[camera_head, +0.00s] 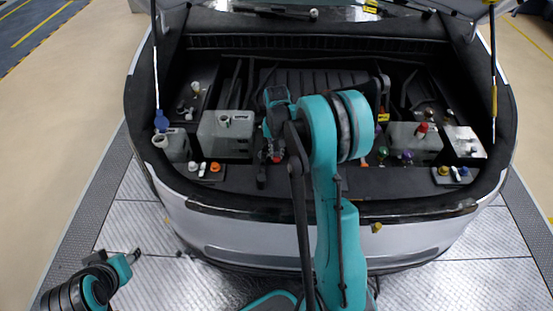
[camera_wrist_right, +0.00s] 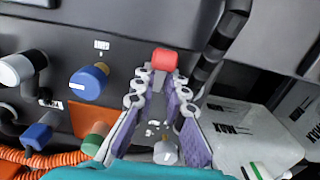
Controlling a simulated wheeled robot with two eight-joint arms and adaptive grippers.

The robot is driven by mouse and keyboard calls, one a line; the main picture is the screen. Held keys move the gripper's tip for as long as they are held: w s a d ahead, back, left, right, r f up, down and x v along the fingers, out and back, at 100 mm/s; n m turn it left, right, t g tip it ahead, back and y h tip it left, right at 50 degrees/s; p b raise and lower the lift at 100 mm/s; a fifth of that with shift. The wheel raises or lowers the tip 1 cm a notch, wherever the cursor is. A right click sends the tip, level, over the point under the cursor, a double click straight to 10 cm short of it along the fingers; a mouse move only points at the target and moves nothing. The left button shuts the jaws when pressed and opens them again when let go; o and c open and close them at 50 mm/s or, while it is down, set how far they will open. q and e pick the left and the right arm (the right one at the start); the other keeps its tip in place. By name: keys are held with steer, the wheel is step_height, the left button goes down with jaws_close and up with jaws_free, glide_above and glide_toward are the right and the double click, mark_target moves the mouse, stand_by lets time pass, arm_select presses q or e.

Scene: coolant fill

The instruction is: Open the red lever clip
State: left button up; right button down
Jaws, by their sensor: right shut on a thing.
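The red lever clip (camera_wrist_right: 165,60) shows in the right wrist view as a small red block against the dark bay wall. My right gripper (camera_wrist_right: 163,76) is shut on it, with the two purple-padded fingers on either side of it.
In the wrist view, a blue knob (camera_wrist_right: 88,82), a green connector (camera_wrist_right: 97,140) and orange hoses (camera_wrist_right: 58,160) lie left of the fingers. A pale reservoir (camera_wrist_right: 255,135) stands at right. A red-capped tank (camera_head: 412,140) and a prop rod (camera_head: 493,80) are at the bay's right.

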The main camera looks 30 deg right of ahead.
mark_target(277, 153)
steer(key=shift+r, duration=0.1)
steer(key=shift+w+d+r+p, duration=0.15)
steer(key=shift+w+r+p, duration=0.15)
steer(key=shift+r, duration=0.2)
steer(key=shift+w+d, duration=0.1)
steer(key=shift+w, duration=0.05)
steer(key=shift+r, duration=0.15)
steer(key=shift+w+d+r+p, duration=0.3)
steer(key=shift+w+r, duration=0.05)
steer(key=shift+w, duration=0.2)
steer(key=shift+w+d+r, duration=0.25)
steer(key=shift+w+d, duration=0.1)
steer(key=shift+w, duration=0.15)
steer(key=shift+w+r, duration=0.1)
stand_by(0.4)
